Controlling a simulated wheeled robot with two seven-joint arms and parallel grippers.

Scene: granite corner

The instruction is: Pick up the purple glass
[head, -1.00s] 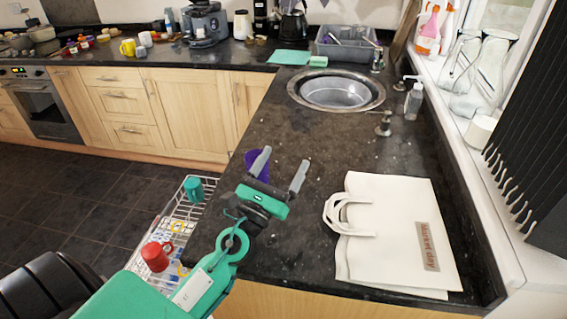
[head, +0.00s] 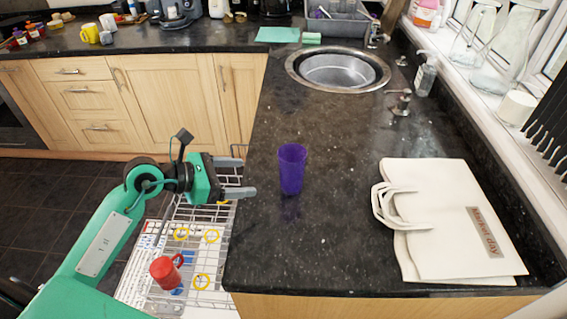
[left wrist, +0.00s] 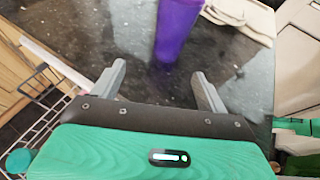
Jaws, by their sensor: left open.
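The purple glass (head: 292,169) stands upright on the dark granite counter, near its left edge in the head view. My left gripper (head: 243,171) is open and empty, just left of the glass, with its fingers pointing toward it. In the left wrist view the purple glass (left wrist: 177,30) stands ahead of and between the open fingers of the left gripper (left wrist: 160,85), apart from them. Its top is cut off by the frame there. My right gripper is not in view.
A white bag (head: 455,220) lies on the counter to the right. A round sink (head: 338,70) is set in behind. Left of the counter, below its top, is a white wire rack (head: 215,265) with a red mug (head: 166,272). The counter around the glass is clear.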

